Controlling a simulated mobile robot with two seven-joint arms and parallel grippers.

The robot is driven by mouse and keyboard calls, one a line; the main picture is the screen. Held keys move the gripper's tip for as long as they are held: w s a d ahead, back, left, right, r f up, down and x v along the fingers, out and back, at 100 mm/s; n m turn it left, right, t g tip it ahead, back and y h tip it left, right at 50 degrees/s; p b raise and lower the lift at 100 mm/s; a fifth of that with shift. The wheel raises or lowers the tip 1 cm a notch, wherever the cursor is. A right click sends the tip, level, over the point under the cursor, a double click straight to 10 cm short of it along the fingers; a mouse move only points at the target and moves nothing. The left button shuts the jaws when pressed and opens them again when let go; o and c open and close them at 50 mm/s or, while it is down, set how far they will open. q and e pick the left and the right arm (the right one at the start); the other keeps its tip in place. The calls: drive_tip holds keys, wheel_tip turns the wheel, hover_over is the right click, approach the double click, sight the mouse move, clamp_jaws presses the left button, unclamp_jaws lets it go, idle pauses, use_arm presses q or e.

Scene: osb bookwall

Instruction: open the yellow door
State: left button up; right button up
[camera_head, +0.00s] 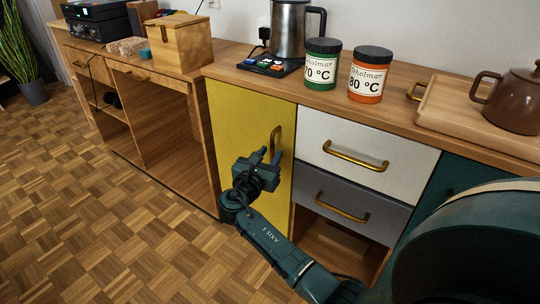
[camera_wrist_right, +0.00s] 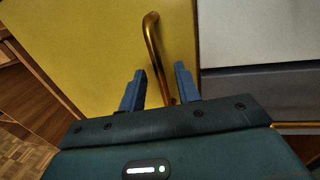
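The yellow door (camera_head: 232,122) is on the cabinet front, left of the drawers, and looks shut. Its upright brass handle (camera_head: 277,136) is near the door's right edge. My right gripper (camera_head: 263,156) is at the lower part of the handle. In the right wrist view the yellow door (camera_wrist_right: 75,50) fills the left and middle. There the handle (camera_wrist_right: 153,40) runs down between the two fingers of my right gripper (camera_wrist_right: 160,70), which are apart with gaps at either side. Whether a finger touches the handle cannot be told. My left gripper is not in view.
Right of the door are a white drawer (camera_head: 370,150) and a grey drawer (camera_head: 350,192) with brass handles. A kettle (camera_head: 288,30), a green jar (camera_head: 322,62) and an orange jar (camera_head: 368,75) stand on the top. The parquet floor (camera_head: 120,225) before the door is clear.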

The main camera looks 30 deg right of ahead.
drive_tip(key=shift+c, duration=0.5)
clamp_jaws()
drive_tip(key=shift+a, duration=0.1)
